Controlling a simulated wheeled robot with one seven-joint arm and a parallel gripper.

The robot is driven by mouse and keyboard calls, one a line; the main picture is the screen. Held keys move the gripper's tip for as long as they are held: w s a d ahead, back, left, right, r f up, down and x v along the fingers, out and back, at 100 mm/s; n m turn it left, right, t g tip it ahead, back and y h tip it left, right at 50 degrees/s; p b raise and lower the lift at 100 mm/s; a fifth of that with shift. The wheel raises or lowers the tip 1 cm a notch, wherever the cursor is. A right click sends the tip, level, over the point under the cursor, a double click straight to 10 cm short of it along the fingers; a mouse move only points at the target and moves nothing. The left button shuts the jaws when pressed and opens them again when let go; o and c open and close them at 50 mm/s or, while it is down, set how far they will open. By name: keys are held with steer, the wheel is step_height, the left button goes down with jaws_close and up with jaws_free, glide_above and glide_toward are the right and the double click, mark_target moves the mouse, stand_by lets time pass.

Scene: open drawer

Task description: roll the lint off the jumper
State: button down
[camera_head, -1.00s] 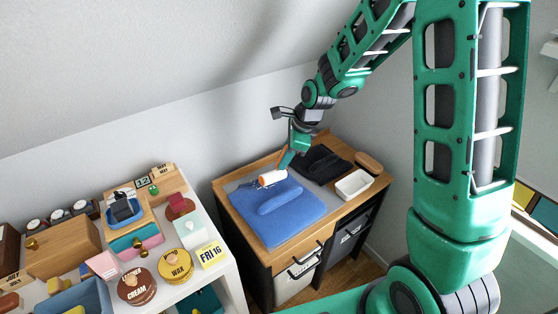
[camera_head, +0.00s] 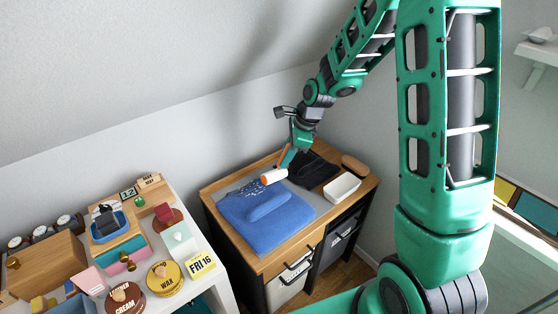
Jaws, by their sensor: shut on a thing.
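The blue jumper (camera_head: 266,222) lies folded on a grey mat on a wooden-topped cabinet. Pale specks that look like lint (camera_head: 251,188) show along its far left part. My gripper (camera_head: 287,158) is shut on the orange handle of a lint roller (camera_head: 273,176). The roller's white cylinder is at the jumper's far edge, right of the specks. I cannot tell whether it touches the cloth. The gripper's fingers are small and partly hidden in this view.
A black folded garment (camera_head: 314,170) lies right of the jumper. A white tray (camera_head: 341,188) and a brown brush-like object (camera_head: 355,165) stand at the cabinet's right end. A crowded white shelf unit (camera_head: 226,272) with tins and boxes stands to the left.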

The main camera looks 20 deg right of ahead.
steer(key=shift+d, duration=0.15)
steer(key=shift+s+a, duration=2.1)
steer(key=shift+a, duration=3.8)
steer(key=shift+w+d+f, duration=0.1)
steer(key=shift+w+d, duration=0.8)
steer(key=shift+d, duration=1)
steer(key=shift+w+d, duration=0.9)
steer(key=shift+d, duration=1)
steer(key=shift+w+d+f, duration=0.1)
steer(key=shift+w+d, duration=0.8)
steer(key=shift+d, duration=1)
steer(key=shift+s+a, duration=0.35)
steer(key=shift+a, duration=0.5)
steer(key=shift+s+a, duration=0.3)
steer(key=shift+a, duration=0.55)
steer(key=s+a, duration=0.3)
steer(key=a, duration=0.5)
steer(key=shift+a+r, duration=0.15)
steer(key=shift+a, duration=0.05)
